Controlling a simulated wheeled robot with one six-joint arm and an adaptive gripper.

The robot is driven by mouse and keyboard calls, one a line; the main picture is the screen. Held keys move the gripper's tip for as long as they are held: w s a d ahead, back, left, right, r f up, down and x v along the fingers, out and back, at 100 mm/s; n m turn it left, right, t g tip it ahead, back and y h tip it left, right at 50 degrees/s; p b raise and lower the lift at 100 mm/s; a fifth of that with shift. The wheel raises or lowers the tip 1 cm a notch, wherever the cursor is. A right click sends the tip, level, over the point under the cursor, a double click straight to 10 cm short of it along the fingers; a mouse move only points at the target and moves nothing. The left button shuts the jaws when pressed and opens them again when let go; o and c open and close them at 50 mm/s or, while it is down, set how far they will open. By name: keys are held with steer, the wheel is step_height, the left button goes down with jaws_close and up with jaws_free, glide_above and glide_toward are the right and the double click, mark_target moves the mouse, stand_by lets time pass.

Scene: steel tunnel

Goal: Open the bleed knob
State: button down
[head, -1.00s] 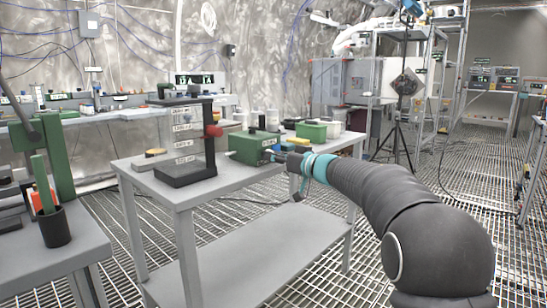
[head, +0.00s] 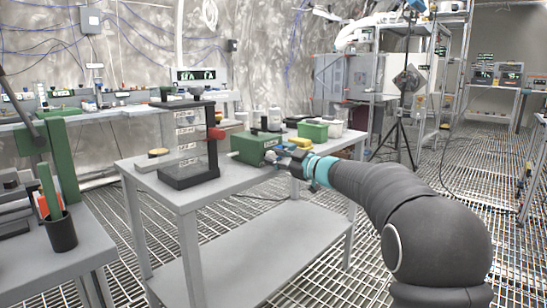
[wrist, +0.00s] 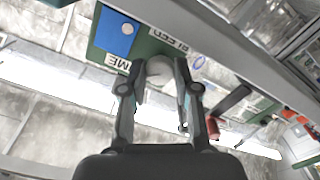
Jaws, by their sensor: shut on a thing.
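The green box (head: 250,147) stands on the grey table, and its labelled face also shows in the wrist view (wrist: 103,45). That face has a blue plate (wrist: 118,32) with a white dot and a white label, partly readable as "BLEED". The pale, rounded bleed knob (wrist: 160,68) sticks out beside the label. My gripper (wrist: 161,72) has one finger on either side of the knob and is shut on it. In the head view my gripper (head: 283,157) reaches the right face of the box and hides the knob.
A clear-walled stand (head: 187,145) with a red knob (head: 216,134) is left of the box. A green bin (head: 313,131) and a yellow object (head: 299,143) are behind my gripper. The grey table's lower shelf (head: 260,255) is empty.

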steer(key=n+b, duration=0.2)
steer(key=n, duration=0.4)
steer(key=n+b, duration=0.3)
steer(key=n, duration=0.3)
steer(key=n+b, duration=0.3)
steer(key=n, duration=0.4)
steer(key=shift+w+d+f, duration=0.1)
steer(key=shift+d+f, duration=0.05)
steer(key=shift+d, duration=0.1)
steer(key=n, duration=0.5)
steer(key=shift+b, duration=0.3)
steer(key=shift+n, duration=0.3)
